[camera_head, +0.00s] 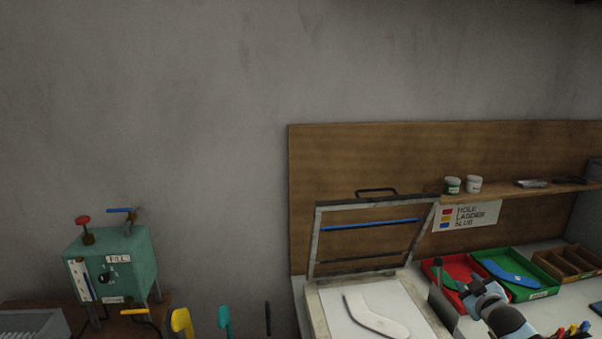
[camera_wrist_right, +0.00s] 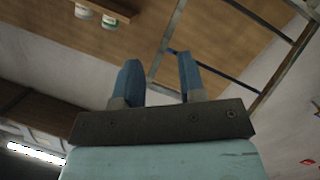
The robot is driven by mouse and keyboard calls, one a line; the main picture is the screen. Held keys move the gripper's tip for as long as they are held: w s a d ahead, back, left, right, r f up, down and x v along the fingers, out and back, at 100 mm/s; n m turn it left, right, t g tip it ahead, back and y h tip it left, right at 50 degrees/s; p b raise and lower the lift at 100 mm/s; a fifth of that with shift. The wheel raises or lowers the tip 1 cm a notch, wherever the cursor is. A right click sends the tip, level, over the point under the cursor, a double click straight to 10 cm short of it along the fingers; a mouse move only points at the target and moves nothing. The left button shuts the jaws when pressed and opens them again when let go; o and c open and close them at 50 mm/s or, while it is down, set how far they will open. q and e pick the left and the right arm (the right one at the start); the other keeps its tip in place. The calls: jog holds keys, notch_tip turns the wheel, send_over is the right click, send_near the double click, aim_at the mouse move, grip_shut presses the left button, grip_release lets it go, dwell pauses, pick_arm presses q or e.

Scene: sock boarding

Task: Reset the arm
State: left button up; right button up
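My right gripper (camera_head: 470,288) is at the lower right of the head view, in front of the red tray and beside the press's right edge. In the right wrist view, its two blue fingers (camera_wrist_right: 158,75) stand apart with nothing between them, so it is open and empty. The wrist camera looks up past the fingers to the wooden backboard (camera_wrist_right: 60,60) and the raised frame (camera_wrist_right: 235,75). My left gripper is in neither view.
A press with a raised lid frame (camera_head: 313,245) holds a white foot-shaped board (camera_head: 375,318). A red tray (camera_head: 428,268), a green tray (camera_head: 545,290) and a wooden divided box (camera_head: 545,258) stand right. A green machine (camera_head: 130,255) stands left. Jars (camera_head: 452,186) sit on a shelf (camera_head: 510,192).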

jog(key=s+a+f+g+y, duration=0.2)
jog(key=s+a+f, duration=0.85)
jog(key=s, duration=0.25)
jog(key=s+a+f+g+y, duration=0.2)
jog(key=s+a+f, duration=0.7)
jog(key=s+a, duration=0.35)
jog(key=s+a+m, duration=0.2)
jog(key=s+a, duration=0.5)
jog(key=s, duration=0.6)
jog(key=shift+f+g+y, duration=0.3)
jog(key=shift+g+y, duration=0.1)
jog(key=shift+d, duration=0.1)
